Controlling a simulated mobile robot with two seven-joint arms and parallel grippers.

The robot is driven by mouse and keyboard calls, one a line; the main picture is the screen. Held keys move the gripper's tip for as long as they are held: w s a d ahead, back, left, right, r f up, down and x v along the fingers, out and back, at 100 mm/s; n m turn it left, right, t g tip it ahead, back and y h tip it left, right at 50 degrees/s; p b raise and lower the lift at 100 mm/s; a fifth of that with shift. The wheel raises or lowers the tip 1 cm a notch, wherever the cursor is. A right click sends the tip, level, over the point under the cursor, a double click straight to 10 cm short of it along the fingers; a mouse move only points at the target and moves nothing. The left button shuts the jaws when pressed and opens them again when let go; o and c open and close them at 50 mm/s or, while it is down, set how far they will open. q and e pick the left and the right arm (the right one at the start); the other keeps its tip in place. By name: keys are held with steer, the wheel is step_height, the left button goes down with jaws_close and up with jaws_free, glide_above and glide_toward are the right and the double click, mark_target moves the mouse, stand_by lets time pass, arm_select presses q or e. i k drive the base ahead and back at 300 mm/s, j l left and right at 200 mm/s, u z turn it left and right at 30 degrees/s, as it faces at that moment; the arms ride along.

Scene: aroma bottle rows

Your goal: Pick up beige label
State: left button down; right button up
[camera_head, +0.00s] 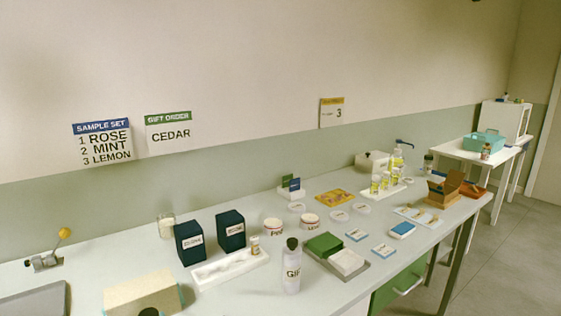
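I cannot make out with certainty which thing is the beige label. A pale sheet (418,216) with several small tan or beige pieces lies on the right part of the table, in front of an open brown box. Small white cards with blue edges (383,250) lie in front of it, near the table's front edge. Neither of my grippers shows in the head view.
A beige block (135,292) stands front left.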

mark_target(422, 213)
steer(key=i+l+z, duration=0.1)
steer(key=i+l, duration=0.15)
steer(key=l, duration=0.25)
steer(key=i+l+z, duration=0.1)
steer(key=i+l, duration=0.15)
steer(key=l, duration=0.25)
steer(key=i+l+z, duration=0.15)
steer(key=l, duration=0.35)
steer(key=i+l+z, duration=0.1)
steer(key=i+l, duration=0.3)
